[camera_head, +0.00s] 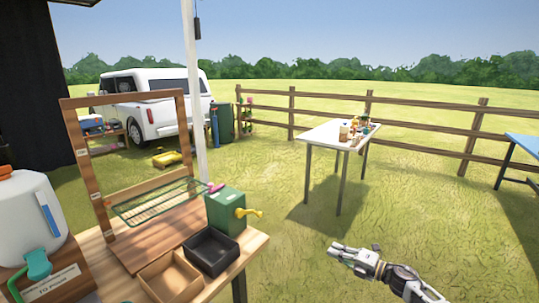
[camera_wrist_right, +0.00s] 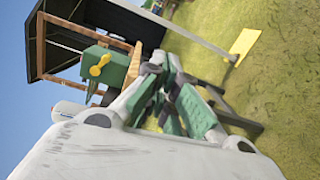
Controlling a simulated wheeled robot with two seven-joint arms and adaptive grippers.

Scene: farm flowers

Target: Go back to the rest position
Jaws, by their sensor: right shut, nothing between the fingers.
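My right gripper (camera_head: 340,249) is in the lower right of the head view, over the grass to the right of the wooden table. It is shut and empty. Its fingers also show close up in the right wrist view (camera_wrist_right: 168,75). My left gripper is not in the head view.
The wooden table (camera_head: 255,243) bears a green box with a yellow crank (camera_head: 226,211), a black tray (camera_head: 232,239), a wooden tray (camera_head: 190,268), a wooden frame (camera_head: 182,135) and a white dispenser (camera_head: 25,215). A white table (camera_head: 325,134) stands farther off. Open grass lies between.

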